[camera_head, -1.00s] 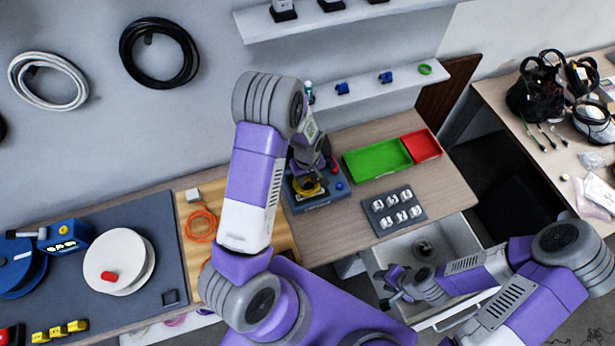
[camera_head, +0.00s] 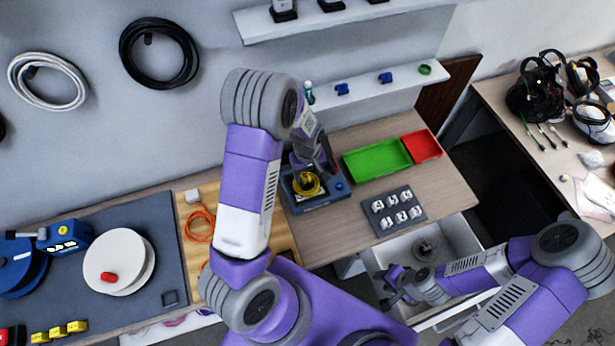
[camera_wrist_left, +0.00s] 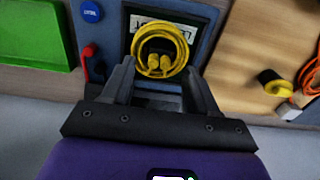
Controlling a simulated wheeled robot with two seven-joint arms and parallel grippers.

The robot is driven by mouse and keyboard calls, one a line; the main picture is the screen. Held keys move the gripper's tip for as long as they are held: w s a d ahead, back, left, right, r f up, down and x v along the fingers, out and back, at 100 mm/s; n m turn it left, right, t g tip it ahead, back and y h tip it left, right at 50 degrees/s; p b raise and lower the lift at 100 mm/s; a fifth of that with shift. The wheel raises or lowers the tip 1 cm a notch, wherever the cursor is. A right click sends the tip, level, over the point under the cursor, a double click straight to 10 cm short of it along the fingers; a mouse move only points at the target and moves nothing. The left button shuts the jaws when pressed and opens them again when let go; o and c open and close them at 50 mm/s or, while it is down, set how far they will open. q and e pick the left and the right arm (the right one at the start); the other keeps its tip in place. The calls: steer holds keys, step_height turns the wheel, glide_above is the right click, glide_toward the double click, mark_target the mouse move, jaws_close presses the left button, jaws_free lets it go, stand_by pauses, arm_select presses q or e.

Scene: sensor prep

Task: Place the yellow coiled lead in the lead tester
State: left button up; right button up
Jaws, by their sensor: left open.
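The yellow coiled lead (camera_head: 309,184) lies in the recess of the blue-grey lead tester (camera_head: 322,202). In the left wrist view the lead (camera_wrist_left: 160,44) shows as a round coil with two yellow plug ends at its middle, over the tester's (camera_wrist_left: 98,55) dark recess. My left gripper (camera_wrist_left: 160,82) is open, its two fingers apart just short of the coil with nothing between them. In the head view my left gripper (camera_head: 312,168) is partly hidden by its own wrist. My right gripper (camera_head: 392,288) is low by the open drawer, too small to read.
A green tray (camera_head: 377,160) and a red tray (camera_head: 422,145) stand right of the tester. A grey block with white numbered pieces (camera_head: 393,211) lies in front. An orange coiled lead (camera_head: 200,226) lies on the wooden board to the left. An open drawer (camera_head: 455,240) juts out below the bench.

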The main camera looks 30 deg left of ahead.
mark_target(307, 181)
arm_select(q)
step_height(307, 181, up, 9)
steer(key=shift+s+f, duration=0.1)
steer(key=shift+f, duration=0.05)
stand_by(0.6)
